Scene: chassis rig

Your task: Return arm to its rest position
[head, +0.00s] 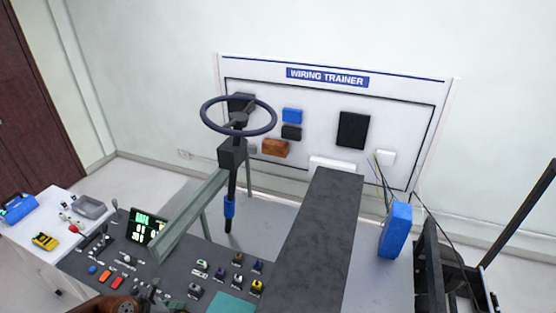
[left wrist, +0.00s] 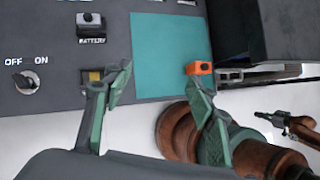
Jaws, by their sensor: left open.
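My left arm comes in at the bottom left of the head view, and its gripper (head: 150,296) is low over the dark control panel (head: 180,262), partly cut off by the frame edge. In the left wrist view the two green-grey fingers of my left gripper (left wrist: 158,80) are spread apart with nothing held between them. The left finger is in front of a yellow part on the panel. The right finger is close to an orange block (left wrist: 199,68); whether they touch is unclear. A small copper-and-grey arm end, likely my right gripper (left wrist: 268,116), shows at the right of the wrist view.
A teal mat (head: 232,303) and several switches cover the panel. A steering wheel (head: 206,120) on its column, a dark slab (head: 318,225) and a blue box (head: 395,232) stand beyond. A wiring trainer board (head: 270,76) is at the back. A white side table (head: 28,243) is left.

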